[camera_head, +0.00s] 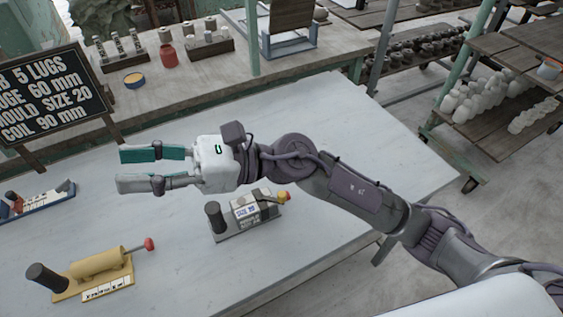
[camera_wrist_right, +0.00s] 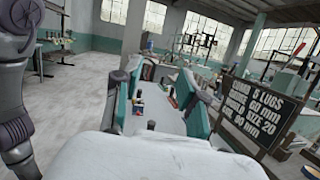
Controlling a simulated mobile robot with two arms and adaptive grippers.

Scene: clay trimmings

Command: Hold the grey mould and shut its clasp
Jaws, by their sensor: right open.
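Whether the clasp is fastened is too small to tell. My right gripper (camera_head: 119,171) is open and empty, its fingers pointing left, above the table and up-left of the grey mould. Its spread fingers also show in the wrist view (camera_wrist_right: 160,99). My left gripper is in neither view.
A tan mould (camera_head: 98,262) with a red knob stands at the front left, and a blue mould (camera_head: 38,202) at the left edge. A dark sign (camera_head: 52,93) stands at the back left. The table (camera_head: 330,115) is clear behind my right arm.

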